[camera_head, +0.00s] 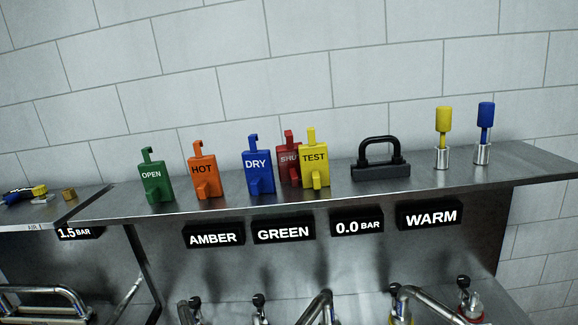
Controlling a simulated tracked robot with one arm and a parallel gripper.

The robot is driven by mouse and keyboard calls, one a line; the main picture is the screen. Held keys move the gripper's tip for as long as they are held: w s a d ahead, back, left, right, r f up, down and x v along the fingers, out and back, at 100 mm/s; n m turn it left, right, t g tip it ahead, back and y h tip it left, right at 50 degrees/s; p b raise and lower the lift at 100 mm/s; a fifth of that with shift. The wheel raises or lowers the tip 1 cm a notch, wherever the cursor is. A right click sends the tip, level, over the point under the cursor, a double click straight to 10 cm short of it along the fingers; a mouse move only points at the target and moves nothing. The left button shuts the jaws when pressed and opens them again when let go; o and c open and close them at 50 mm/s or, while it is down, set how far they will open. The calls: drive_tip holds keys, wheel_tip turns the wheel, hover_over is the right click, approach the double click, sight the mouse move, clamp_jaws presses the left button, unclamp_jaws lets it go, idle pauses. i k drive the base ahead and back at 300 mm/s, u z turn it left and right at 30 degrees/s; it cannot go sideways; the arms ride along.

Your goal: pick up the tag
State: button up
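Several upright tags with hooked tops stand in a row on the metal shelf (330,204). From left they are a green OPEN tag (154,184), an orange HOT tag (204,176), a blue DRY tag (259,172), a red tag (289,165) partly lettered "SHU", and a yellow TEST tag (315,171). The yellow tag stands in front of the red one and hides part of it. The frame does not show which tag is meant. My gripper is not in view.
A black handled block (381,171) sits right of the tags. Yellow (443,119) and blue (485,115) handled pieces stand in metal holders at the right. A lower left shelf holds small parts. Pipes and valves sit below; a tiled wall is behind.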

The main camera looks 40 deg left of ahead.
sight(287, 155)
drive_tip(key=u, duration=0.1)
drive_tip(key=i, duration=1)
drive_tip(key=z, duration=0.1)
